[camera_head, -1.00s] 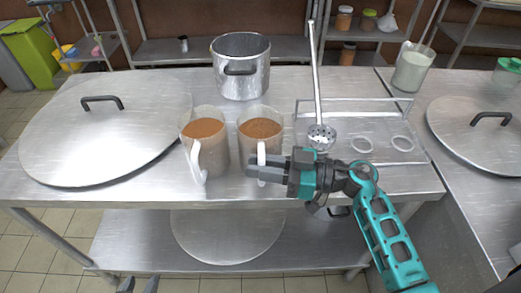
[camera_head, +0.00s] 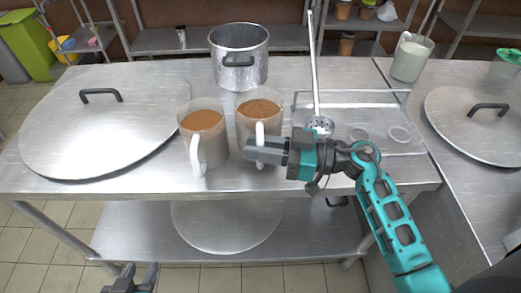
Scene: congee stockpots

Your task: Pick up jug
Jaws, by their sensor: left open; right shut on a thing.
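Two clear jugs with brown contents and white handles stand side by side at the table's front middle. My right gripper (camera_head: 262,150) is shut on the handle of the right jug (camera_head: 249,117), coming from the right. I cannot tell whether that jug is off the table. The left jug (camera_head: 203,125) stands just beside it, its handle toward me. My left gripper (camera_head: 142,271) is open and empty, low at the bottom edge, in front of and below the table.
A steel stockpot (camera_head: 239,72) stands behind the jugs. A large lid (camera_head: 100,125) lies to the left. Another jug with pale contents (camera_head: 410,60) stands at the back right, near a second lid (camera_head: 470,125).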

